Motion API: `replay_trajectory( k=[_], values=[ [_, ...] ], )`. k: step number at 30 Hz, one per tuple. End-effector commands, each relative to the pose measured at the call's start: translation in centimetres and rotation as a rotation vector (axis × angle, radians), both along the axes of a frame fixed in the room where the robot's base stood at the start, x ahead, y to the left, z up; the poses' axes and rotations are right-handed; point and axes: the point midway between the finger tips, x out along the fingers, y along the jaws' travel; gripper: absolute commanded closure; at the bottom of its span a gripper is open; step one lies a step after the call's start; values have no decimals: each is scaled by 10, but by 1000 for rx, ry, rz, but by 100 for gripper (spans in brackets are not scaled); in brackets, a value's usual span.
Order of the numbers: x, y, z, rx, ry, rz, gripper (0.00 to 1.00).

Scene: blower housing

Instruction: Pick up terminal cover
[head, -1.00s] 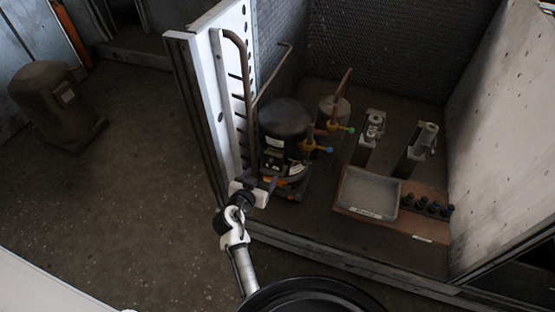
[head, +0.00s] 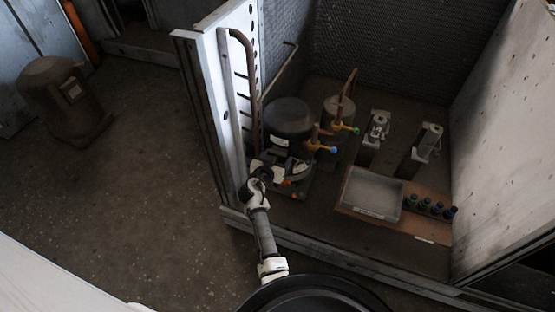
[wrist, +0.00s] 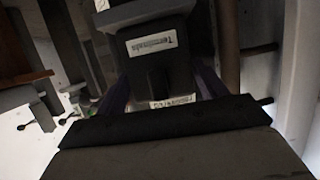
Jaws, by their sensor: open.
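The terminal cover (wrist: 160,75) is a dark block in the middle of the wrist view, with a white label reading "Terminals" on it. My gripper (wrist: 163,88) is open, with one purple finger at each side of the dark block. I cannot tell whether the fingers touch it. A second white label shows low between the fingers, partly hidden by the gripper body. In the head view my arm reaches to the front of the black domed compressor (head: 288,118), and the cover cannot be made out there.
A white perforated side panel (head: 228,110) with a bent pipe stands close left of my arm. Valves with coloured knobs (head: 322,149) are right of the compressor. A grey tray (head: 372,194) on a brown board lies further right. The housing's front sill (head: 330,258) runs below my arm.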

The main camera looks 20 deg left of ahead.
Motion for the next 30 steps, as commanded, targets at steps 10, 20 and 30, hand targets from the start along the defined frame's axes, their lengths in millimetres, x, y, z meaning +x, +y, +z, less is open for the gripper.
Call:
replay_trajectory(
  k=[10,20,30],
  values=[
    [0,0,0,0,0,0,49],
    [0,0,1,0,0,1,58],
    [0,1,35,2,-3,0,58]
  ],
)
